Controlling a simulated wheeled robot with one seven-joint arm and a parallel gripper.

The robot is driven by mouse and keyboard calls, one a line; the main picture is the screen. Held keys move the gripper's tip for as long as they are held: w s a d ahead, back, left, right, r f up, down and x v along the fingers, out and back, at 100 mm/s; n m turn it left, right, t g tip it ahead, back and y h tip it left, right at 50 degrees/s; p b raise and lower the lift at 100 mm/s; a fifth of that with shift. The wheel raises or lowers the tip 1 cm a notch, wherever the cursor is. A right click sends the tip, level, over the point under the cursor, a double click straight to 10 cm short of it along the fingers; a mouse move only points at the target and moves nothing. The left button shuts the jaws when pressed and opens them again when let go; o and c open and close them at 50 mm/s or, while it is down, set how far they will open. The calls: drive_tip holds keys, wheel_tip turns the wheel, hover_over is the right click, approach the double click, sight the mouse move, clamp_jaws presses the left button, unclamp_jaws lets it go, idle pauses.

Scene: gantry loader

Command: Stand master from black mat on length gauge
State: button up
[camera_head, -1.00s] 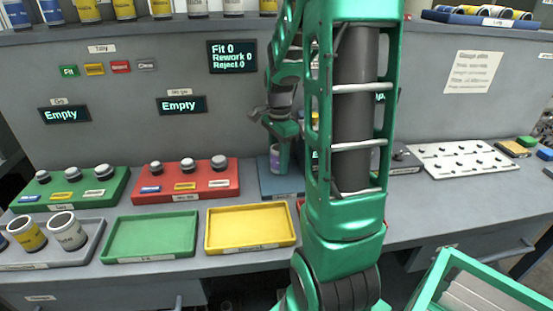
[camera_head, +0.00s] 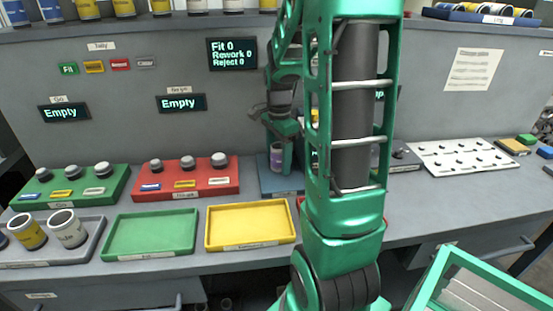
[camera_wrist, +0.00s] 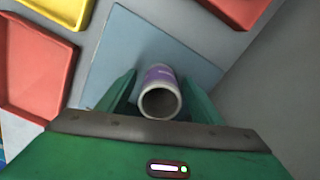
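The master looks to be a small hollow cylinder with a purple band and pale ends (camera_wrist: 160,78); in the wrist view its open end faces the camera. It also shows in the head view (camera_head: 276,156), upright over a slate-blue mat (camera_head: 279,188). No clearly black mat is seen. My gripper (camera_wrist: 160,88) has one green finger on each side of the cylinder, with narrow gaps visible, so it looks open around it. In the head view my gripper (camera_head: 280,140) is partly hidden by my arm. I cannot pick out the length gauge for certain; my arm covers part of the bench.
A red board with knobs (camera_head: 198,190) and a yellow tray (camera_head: 250,242) lie left of the mat. A green tray (camera_head: 150,250) is further left. A dark grey device (camera_head: 404,165) and a white pegged board (camera_head: 455,170) stand right. The back panel rises close behind.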

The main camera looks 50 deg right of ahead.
wheel_tip(320, 180, up, 11)
drive_tip(key=shift+f, duration=0.15)
idle(0.4)
idle(0.5)
